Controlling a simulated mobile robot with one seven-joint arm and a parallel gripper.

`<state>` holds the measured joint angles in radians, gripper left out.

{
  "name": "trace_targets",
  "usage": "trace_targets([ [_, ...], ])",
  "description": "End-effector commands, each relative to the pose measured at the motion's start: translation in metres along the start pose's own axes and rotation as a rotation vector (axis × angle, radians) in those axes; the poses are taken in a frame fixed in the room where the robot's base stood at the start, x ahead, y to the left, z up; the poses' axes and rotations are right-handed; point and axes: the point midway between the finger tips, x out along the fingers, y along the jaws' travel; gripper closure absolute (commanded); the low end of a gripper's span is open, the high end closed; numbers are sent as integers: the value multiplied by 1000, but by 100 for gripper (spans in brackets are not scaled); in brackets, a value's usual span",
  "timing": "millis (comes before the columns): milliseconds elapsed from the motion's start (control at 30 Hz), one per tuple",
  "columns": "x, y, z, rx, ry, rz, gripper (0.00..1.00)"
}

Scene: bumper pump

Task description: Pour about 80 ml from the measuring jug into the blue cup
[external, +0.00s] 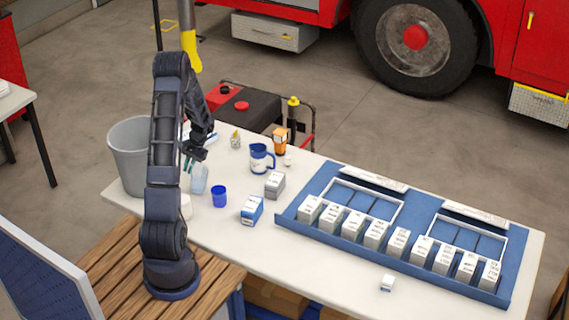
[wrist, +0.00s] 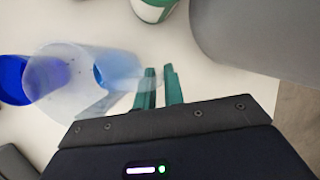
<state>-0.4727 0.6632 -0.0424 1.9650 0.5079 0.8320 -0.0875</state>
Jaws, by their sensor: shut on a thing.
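The measuring jug (external: 199,179) is clear and pale, held by my gripper (external: 188,163) just left of the blue cup. In the wrist view, the jug (wrist: 75,85) has blue liquid toward its right end, and its open mouth faces left. My gripper (wrist: 160,75) has its green fingers close together at the jug's right side, shut on it, probably at the handle. The blue cup (external: 219,197) stands upright on the table. In the wrist view the cup (wrist: 13,80) is partly behind the jug's rim. I cannot tell the jug's exact tilt or see any stream.
A grey bin (external: 130,152) stands left of my arm; it also fills the wrist view's upper right (wrist: 240,35). A blue-and-white pitcher (external: 261,159), a blue-and-white box (external: 251,210) and a grey-and-white box (external: 275,184) stand right of the cup. A blue rack (external: 300,229) fills the table's right side.

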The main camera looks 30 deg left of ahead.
Motion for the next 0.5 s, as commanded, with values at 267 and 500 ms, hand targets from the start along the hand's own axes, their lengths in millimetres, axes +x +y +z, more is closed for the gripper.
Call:
trace_targets([
  [267,11,-7,-6,42,-24,113,100],
  [500,19,-9,-11,77,-41,193,100],
])
